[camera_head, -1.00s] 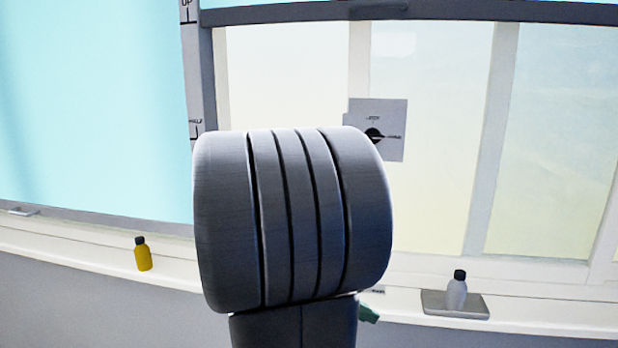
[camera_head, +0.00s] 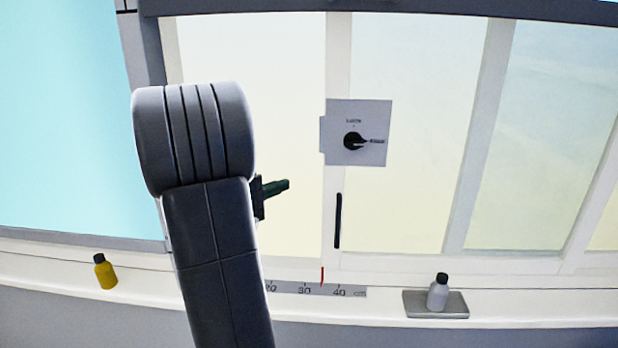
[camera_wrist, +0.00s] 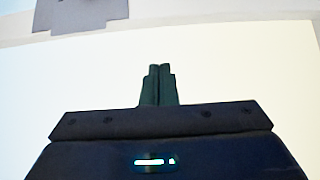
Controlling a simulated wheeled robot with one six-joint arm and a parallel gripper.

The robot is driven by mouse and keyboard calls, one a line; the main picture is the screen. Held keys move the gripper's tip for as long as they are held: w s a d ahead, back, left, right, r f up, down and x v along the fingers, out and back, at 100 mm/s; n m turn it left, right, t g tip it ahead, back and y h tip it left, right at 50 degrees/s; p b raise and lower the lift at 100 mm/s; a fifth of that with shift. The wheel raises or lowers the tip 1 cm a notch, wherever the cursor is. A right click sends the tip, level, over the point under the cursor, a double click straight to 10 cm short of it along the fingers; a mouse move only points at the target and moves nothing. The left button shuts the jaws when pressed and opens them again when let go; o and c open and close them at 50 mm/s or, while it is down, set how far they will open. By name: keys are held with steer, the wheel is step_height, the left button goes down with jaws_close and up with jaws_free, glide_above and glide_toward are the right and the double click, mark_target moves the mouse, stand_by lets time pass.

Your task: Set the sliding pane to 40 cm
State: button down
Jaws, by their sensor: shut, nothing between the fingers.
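The sliding pane has a pale upright frame bar (camera_head: 335,262) with a black vertical handle (camera_head: 338,220) on it. Above the handle is a grey plate with a black rotary knob (camera_head: 354,141), its pointer toward the right. A ruler strip (camera_head: 290,288) on the sill reads 20, 30 and 40. A red marker (camera_head: 322,277) stands between 30 and 40, roughly midway. My gripper (camera_head: 284,187) is shut and empty, left of the handle and apart from it. In the wrist view its dark green fingertips (camera_wrist: 160,72) are together before a pale surface.
A yellow bottle (camera_head: 105,271) stands on the sill at left. A grey bottle (camera_head: 438,292) stands on a grey tray (camera_head: 455,309) at right. A turquoise panel (camera_head: 60,130) fills the far left. A grey plate (camera_wrist: 85,14) shows at the wrist view's top left.

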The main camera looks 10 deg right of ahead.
mark_target(337, 181)
steer(key=w+d+p, duration=0.1)
steer(key=d+p, duration=0.1)
steer(key=d, duration=0.5)
steer(key=shift+d+p, duration=0.4)
steer(key=d+b, duration=0.1)
steer(key=b, duration=0.1)
steer(key=d+b, duration=0.1)
steer(key=b, duration=0.1)
steer(key=s+d+b, duration=0.1)
steer(key=d+b, duration=0.1)
steer(key=shift+s+f, duration=0.1)
steer(key=shift+f, duration=0.15)
steer(key=shift+s+d+r+b, duration=0.15)
steer(key=shift+d+r+b, duration=0.1)
steer(key=shift+d+b, duration=0.45)
steer(key=shift+a, duration=0.2)
